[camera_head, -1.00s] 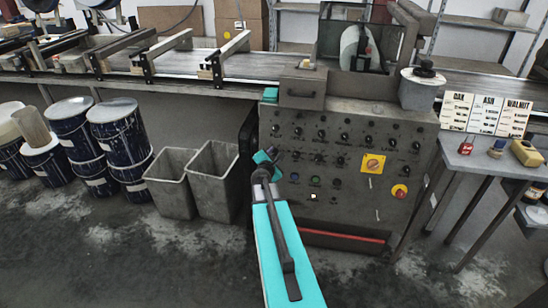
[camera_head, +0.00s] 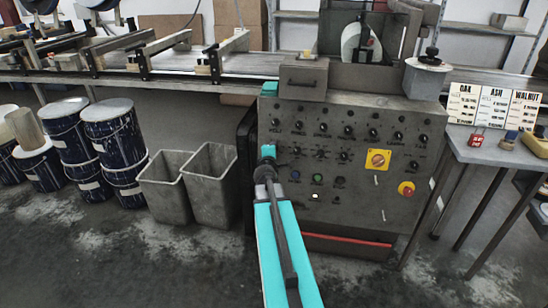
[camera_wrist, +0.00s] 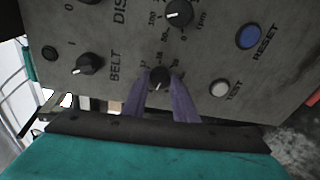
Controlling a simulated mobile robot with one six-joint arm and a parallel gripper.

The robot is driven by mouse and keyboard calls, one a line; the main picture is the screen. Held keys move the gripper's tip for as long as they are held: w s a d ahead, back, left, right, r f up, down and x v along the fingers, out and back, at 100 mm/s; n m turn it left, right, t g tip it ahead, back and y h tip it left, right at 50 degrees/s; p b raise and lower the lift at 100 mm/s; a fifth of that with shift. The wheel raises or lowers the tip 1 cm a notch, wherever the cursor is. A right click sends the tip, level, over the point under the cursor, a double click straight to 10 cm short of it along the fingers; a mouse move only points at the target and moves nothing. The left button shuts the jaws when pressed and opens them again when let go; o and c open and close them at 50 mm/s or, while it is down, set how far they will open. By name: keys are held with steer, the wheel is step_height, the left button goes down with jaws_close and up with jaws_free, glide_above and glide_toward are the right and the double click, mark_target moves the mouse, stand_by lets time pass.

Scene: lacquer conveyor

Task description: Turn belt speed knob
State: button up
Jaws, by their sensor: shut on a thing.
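The grey control panel (camera_head: 340,215) stands in the middle of the head view, with rows of black knobs. In the wrist view, the purple fingers of my gripper (camera_wrist: 158,84) are shut on a small black knob (camera_wrist: 159,75), one finger on each side. The word BELT and a number scale are printed beside this knob. In the head view my gripper (camera_head: 268,153) is at the panel's left edge and hides the knob. The knob's pointer direction is hard to make out.
Close to the held knob are a two-position switch (camera_wrist: 90,64), another dial (camera_wrist: 180,13), a blue RESET button (camera_wrist: 248,36) and a pale TEST button (camera_wrist: 220,88). A red emergency button (camera_head: 406,188) is on the panel's right. Grey bins (camera_head: 210,185) stand left of my arm.

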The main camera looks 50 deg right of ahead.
steer(key=shift+a+f+m+b, duration=0.15)
steer(key=shift+m+b, duration=0.45)
steer(key=shift+b, duration=0.05)
steer(key=o, duration=0.9)
steer(key=shift+o, duration=0.7)
